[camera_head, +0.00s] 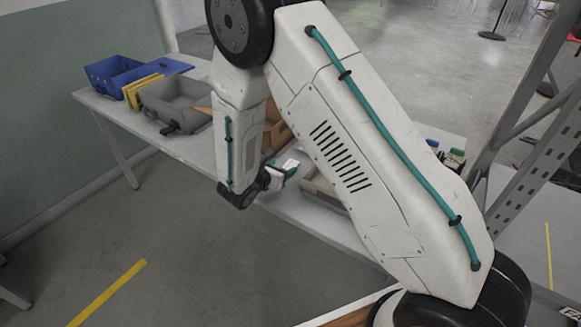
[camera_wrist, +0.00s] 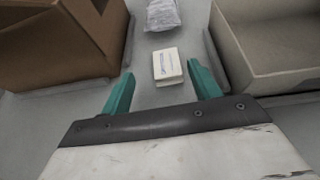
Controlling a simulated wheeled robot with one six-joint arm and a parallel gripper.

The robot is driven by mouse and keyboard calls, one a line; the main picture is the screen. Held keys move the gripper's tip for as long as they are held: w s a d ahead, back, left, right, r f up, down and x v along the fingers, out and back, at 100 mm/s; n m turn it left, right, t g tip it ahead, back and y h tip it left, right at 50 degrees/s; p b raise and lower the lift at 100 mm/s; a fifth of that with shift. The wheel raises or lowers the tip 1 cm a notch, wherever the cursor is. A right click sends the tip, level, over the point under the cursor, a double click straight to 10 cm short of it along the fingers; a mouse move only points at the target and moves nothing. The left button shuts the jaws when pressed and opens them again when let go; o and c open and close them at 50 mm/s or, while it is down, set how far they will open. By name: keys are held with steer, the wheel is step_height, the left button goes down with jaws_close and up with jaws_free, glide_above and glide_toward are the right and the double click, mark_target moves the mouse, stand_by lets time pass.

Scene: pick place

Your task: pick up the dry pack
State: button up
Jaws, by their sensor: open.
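My gripper (camera_wrist: 159,84) is open, with its two teal fingers apart and nothing held between them. In the wrist view a small cream box with a printed label (camera_wrist: 167,65) lies just beyond and between the fingertips. A crinkled grey-silver packet (camera_wrist: 163,14) lies behind it, cut by the top edge of the picture. I cannot tell for sure which of these is the dry pack.
A brown cardboard box (camera_wrist: 55,45) stands left of the gap and a pale grey bin (camera_wrist: 235,60) right of it. On the table (camera_head: 180,148) are a grey crate (camera_head: 160,112), yellow pieces (camera_head: 140,88) and a blue bin (camera_head: 112,72). A metal rack post (camera_head: 525,165) stands at right.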

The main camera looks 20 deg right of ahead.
mark_target(293, 161)
steer(key=x, duration=0.4)
steer(key=shift+d, duration=0.6)
steer(key=shift+w+d+f, duration=0.15)
steer(key=shift+w+d, duration=0.1)
steer(key=shift+d, duration=0.1)
steer(key=c, duration=1.1)
